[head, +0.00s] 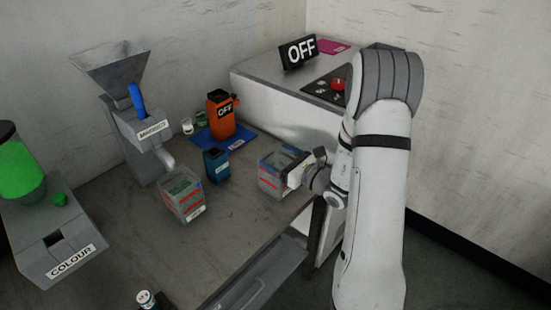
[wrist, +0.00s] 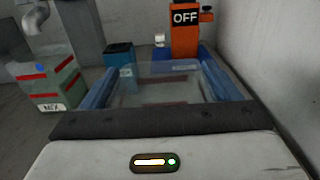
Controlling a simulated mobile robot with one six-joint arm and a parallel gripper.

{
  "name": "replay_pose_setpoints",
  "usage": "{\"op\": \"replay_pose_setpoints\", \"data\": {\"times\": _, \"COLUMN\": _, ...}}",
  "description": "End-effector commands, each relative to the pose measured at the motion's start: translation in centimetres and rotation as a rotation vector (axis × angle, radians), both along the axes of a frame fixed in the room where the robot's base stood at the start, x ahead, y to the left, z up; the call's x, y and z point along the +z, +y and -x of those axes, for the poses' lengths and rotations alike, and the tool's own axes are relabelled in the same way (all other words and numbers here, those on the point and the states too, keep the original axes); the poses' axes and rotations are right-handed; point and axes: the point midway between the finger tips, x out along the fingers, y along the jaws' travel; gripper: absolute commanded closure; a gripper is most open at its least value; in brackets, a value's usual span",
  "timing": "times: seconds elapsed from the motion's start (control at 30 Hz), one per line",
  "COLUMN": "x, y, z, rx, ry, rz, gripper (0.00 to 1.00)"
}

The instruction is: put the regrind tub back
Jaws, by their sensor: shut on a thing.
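A clear tub with a red stripe (head: 268,178) is held between the blue fingers of my gripper (head: 284,164), near the right part of the bench. In the wrist view the tub (wrist: 160,92) fills the space between my fingers (wrist: 162,78) and looks empty. No name can be read on it, and I cannot tell whether it touches the bench. A second clear tub with red stripes (head: 183,198) and green contents stands at left below the grey machine's spout. It also shows in the wrist view (wrist: 48,82), with a label reading MIX.
A small dark blue container (head: 216,166) stands between the tubs. Behind it an orange bottle-like unit marked OFF (head: 222,117) sits on a blue mat (head: 242,139). A grey hopper machine (head: 139,130) and COLOUR unit (head: 62,246) are left. A white cabinet (head: 268,98) is behind.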

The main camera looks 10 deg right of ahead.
Motion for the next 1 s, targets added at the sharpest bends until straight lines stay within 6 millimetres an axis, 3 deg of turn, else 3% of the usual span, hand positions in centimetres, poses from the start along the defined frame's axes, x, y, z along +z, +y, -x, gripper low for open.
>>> {"op": "replay_pose_setpoints", "data": {"times": 0.37, "x": -0.5, "y": -0.1, "z": 0.0, "rx": -0.001, "ry": -0.001, "rz": 0.0, "gripper": 0.7}}
{"op": "replay_pose_setpoints", "data": {"times": 0.4, "x": -0.3, "y": -0.1, "z": 0.0, "rx": -0.001, "ry": -0.001, "rz": 0.0, "gripper": 0.14}}
{"op": "replay_pose_setpoints", "data": {"times": 0.57, "x": -0.3, "y": -0.1, "z": 0.0, "rx": -0.001, "ry": -0.001, "rz": 0.0, "gripper": 0.01}}
{"op": "replay_pose_setpoints", "data": {"times": 0.9, "x": 0.2, "y": -0.1, "z": 0.0, "rx": -0.001, "ry": -0.001, "rz": 0.0, "gripper": 0.0}}
{"op": "replay_pose_setpoints", "data": {"times": 1.0, "x": -0.1, "y": -1.0, "z": 1.0, "rx": -0.005, "ry": -0.001, "rz": 0.0, "gripper": 0.0}}
